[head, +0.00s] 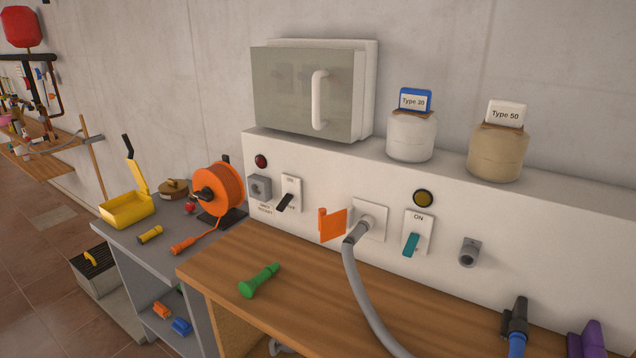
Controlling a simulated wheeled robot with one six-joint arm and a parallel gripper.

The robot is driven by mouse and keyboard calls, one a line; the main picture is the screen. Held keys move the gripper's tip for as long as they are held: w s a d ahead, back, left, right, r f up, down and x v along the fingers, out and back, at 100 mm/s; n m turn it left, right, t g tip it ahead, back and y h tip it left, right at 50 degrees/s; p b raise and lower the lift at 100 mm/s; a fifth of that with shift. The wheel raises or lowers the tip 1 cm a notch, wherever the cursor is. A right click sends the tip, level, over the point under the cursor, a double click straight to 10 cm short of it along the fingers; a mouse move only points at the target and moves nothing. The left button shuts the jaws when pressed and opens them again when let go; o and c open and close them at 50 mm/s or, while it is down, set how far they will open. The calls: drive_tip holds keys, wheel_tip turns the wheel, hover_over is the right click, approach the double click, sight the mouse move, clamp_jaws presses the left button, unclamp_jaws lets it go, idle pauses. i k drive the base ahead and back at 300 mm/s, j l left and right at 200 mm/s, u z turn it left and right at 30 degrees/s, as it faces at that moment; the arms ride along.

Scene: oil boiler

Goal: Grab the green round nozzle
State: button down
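A green nozzle (259,281) lies on its side on the wooden worktop, near its left end. Its wide round end points to the lower left and its narrower end to the upper right. Nothing touches it apart from the worktop. My gripper is not in view.
A grey hose (364,295) runs from a wall socket down across the wooden worktop (330,303), right of the nozzle. An orange flag-shaped part (333,225) sticks out behind. A blue-and-black nozzle (516,325) and a purple part (587,340) stand at the right. The worktop around the nozzle is clear.

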sight(248, 288)
drive_tip(key=i+j+u, duration=0.1)
drive_tip(key=i+j, duration=0.15)
drive_tip(key=j, duration=0.25)
drive_tip(key=i+j+u, duration=0.1)
drive_tip(key=i+j, duration=0.15)
drive_tip(key=j, duration=0.2)
drive_tip(key=i+j+u, duration=0.1)
drive_tip(key=i+j, duration=0.2)
drive_tip(key=j, duration=0.15)
